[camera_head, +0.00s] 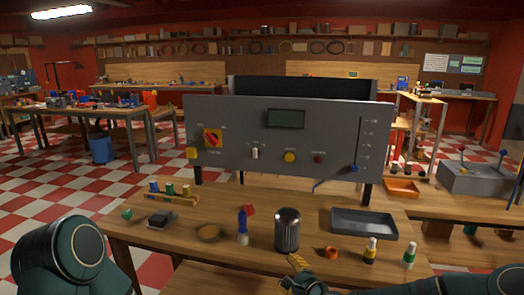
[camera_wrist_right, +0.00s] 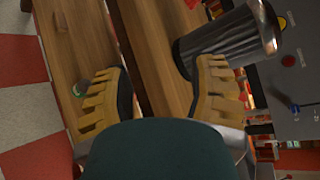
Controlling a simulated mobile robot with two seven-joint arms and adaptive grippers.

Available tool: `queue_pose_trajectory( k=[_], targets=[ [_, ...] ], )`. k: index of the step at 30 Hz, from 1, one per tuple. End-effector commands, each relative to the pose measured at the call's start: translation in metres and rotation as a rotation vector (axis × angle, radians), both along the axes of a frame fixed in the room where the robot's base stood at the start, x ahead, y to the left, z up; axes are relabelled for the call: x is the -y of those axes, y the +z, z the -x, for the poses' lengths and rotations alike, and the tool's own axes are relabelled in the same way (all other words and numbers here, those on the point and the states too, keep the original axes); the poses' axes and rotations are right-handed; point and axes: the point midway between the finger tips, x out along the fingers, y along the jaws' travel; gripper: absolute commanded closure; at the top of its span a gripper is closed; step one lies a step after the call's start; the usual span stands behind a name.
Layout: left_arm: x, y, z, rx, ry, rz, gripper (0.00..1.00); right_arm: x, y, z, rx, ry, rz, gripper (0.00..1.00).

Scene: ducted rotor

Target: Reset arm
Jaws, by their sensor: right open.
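My right gripper (camera_head: 296,272) is low at the front edge of the wooden table, just in front of a dark ribbed metal cylinder (camera_head: 287,230). Its yellow fingers are spread apart in the right wrist view (camera_wrist_right: 164,72), with nothing held between them. The metal cylinder (camera_wrist_right: 225,42) is beyond the right finger there. My left arm shows only as a dark green link at the lower left in the head view; its gripper is out of the picture. A grey control panel (camera_head: 235,155) stands at the back of the table.
An orange bin (camera_head: 402,188) is at right.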

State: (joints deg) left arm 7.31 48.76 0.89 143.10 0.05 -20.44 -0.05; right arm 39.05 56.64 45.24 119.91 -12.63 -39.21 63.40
Motion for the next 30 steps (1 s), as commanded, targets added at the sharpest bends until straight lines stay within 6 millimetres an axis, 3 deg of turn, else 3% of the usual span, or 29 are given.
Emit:
queue_pose_trajectory(
  k=[1,3,6,10,15,21,30],
  targets=[
    [0.0,0.0,0.0,0.0,0.0,0.0,0.53,-0.017,-0.023,0.022,-0.025,0.085,0.109,0.43],
    [0.0,0.0,0.0,0.0,0.0,0.0,0.53,-0.031,-0.055,0.055,-0.057,0.212,0.269,0.43],
    [0.0,0.0,0.0,0.0,0.0,0.0,0.53,-0.039,-0.099,0.108,-0.094,0.414,0.5,0.43],
    [0.0,0.0,0.0,0.0,0.0,0.0,0.53,-0.028,-0.143,0.18,-0.13,0.7,0.778,0.43],
    [0.0,0.0,0.0,0.0,0.0,0.0,0.53,0.003,-0.169,0.249,-0.155,0.995,1.007,0.43],
    [0.0,0.0,0.0,0.0,0.0,0.0,0.53,0.022,-0.175,0.278,-0.164,1.134,1.093,0.43],
    [0.0,0.0,0.0,0.0,0.0,0.0,0.53,0.023,-0.175,0.279,-0.164,1.14,1.097,0.43]
  ],
)
